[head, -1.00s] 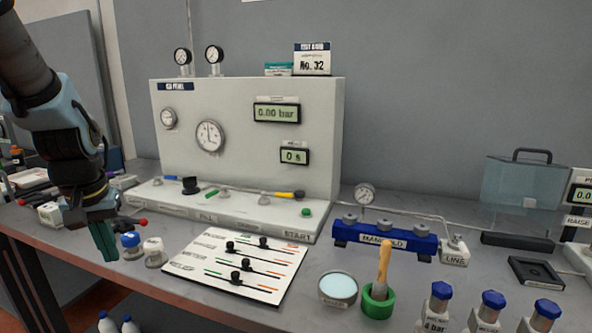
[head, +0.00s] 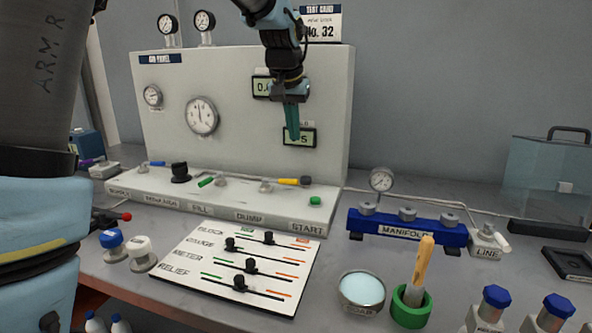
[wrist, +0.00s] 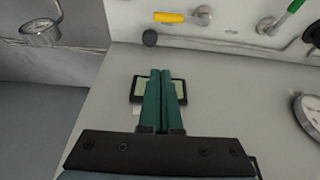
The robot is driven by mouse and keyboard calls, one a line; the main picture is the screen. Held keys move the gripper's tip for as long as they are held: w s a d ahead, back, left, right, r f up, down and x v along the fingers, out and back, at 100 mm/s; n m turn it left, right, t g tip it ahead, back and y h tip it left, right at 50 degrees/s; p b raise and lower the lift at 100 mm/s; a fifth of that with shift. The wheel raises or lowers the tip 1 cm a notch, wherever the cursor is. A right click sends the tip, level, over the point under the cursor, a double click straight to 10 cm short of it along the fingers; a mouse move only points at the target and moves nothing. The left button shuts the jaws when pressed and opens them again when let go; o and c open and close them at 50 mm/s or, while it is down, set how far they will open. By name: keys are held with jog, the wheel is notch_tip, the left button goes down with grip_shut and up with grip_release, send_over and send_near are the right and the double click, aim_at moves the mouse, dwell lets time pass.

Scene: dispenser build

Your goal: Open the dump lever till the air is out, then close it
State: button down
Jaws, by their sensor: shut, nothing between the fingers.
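The dump lever is the yellow handle (head: 290,181) on the panel's lower ledge, above the DUMP label (head: 250,217). It points right from its valve hub (head: 267,186) and lies roughly along the ledge. The same yellow handle (wrist: 170,17) shows at the top of the wrist view. My gripper (head: 293,138) is shut and empty, pointing down in front of the panel, above the lever and apart from it. In the wrist view its closed fingertips (wrist: 160,72) overlap the lower display. The upper display (head: 262,86) is partly hidden by my gripper, so its reading cannot be read.
A green fill lever (head: 207,181) and black knob (head: 180,172) sit left of the dump lever. A green start button (head: 315,200) is close on its right. A slider board (head: 215,299) lies in front; the blue manifold (head: 365,227) stands to the right.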

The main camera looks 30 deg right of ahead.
aim_at(297, 159)
jog(key=p+x, duration=0.2)
jog(key=x, duration=0.7)
jog(key=shift+a+f, duration=0.1)
jog(key=shift+f, duration=0.15)
jog(key=shift+a+f+p, duration=0.1)
jog(key=shift+f+p, duration=0.2)
jog(key=shift+p, duration=0.1)
jog(key=shift+s+a+f+p, duration=0.1)
jog(key=shift+s+a+p, duration=0.2)
jog(key=shift+s+a, duration=0.6)
jog(key=shift+s+a+f, duration=0.25)
jog(key=shift+s+f, duration=0.05)
jog(key=shift+s, duration=0.1)
jog(key=shift+s+a+m+p, duration=0.1)
jog(key=shift+a+m+p, duration=0.05)
jog(key=shift+m+p, duration=0.15)
